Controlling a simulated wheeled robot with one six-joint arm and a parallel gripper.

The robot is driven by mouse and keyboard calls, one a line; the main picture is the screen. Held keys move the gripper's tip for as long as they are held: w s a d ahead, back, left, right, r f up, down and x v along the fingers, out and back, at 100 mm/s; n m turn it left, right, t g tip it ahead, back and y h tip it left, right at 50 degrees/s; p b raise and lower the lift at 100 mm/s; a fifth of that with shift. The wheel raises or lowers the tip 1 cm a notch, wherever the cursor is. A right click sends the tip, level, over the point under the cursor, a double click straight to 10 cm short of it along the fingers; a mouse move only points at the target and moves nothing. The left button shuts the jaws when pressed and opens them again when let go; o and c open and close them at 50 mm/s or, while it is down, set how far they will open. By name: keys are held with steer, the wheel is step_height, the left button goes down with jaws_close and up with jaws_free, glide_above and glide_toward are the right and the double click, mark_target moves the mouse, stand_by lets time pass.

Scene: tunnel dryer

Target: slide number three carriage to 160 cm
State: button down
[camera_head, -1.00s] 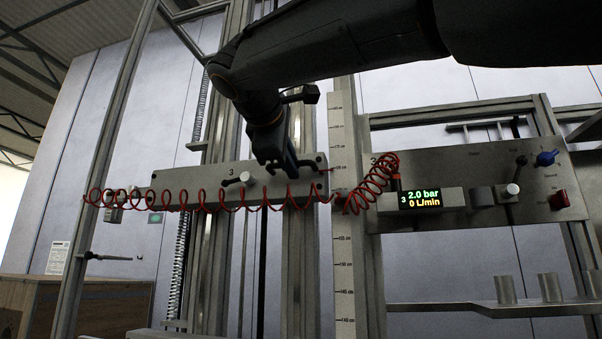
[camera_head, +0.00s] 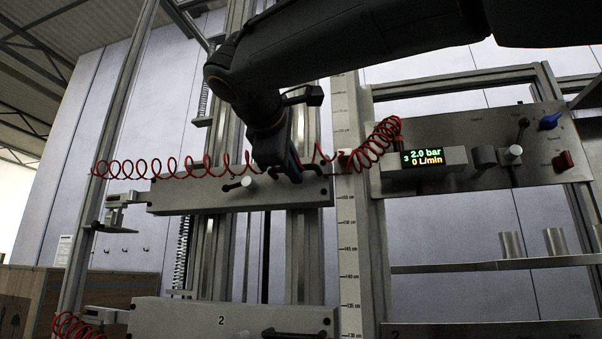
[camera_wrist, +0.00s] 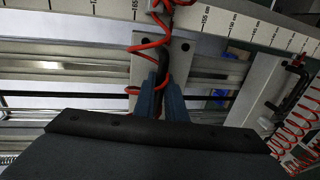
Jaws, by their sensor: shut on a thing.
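The number three carriage (camera_head: 225,196) is a wide grey block on vertical rails, with a red coiled hose (camera_head: 190,168) across its front. My gripper (camera_head: 288,172) is at its right part. In the wrist view, my gripper's blue fingers (camera_wrist: 163,90) are shut on a black handle (camera_wrist: 164,62) on the carriage. The cm scale (camera_head: 347,225) stands upright just right of the carriage. The carriage's right end is a little above a mark that seems to read 155 cm. In the wrist view, the hose hides part of the scale (camera_wrist: 222,22) beside the carriage.
The number two carriage (camera_head: 220,318) is below, with a clear gap between. A display (camera_head: 422,157) marked 3 reads 2.0 bar and 0 L/min on the panel at right, with a blue knob (camera_head: 549,121) and red switch (camera_head: 563,161). A shelf (camera_head: 480,264) holds metal cylinders.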

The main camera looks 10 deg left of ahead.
steer(key=shift+f, duration=0.5)
steer(key=c, duration=1.8)
jaws_free()
steer(key=shift+r, duration=0.2)
steer(key=b+v, duration=0.1)
steer(key=v, duration=0.6)
steer(key=shift+s, duration=0.45)
steer(key=shift+a+r, duration=0.1)
